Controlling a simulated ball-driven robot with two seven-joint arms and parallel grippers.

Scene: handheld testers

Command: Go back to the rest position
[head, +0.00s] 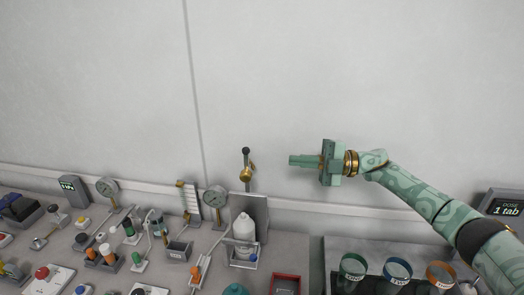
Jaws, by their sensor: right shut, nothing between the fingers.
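My right gripper (303,161) is in the head view, on the arm that comes in from the right. It is shut and empty, its fingers pointing left. It is raised in front of the pale wall, above the back of the bench and apart from everything on it. My left gripper is out of view.
Three ringed cups (398,270) stand at lower right. The wall area above is clear.

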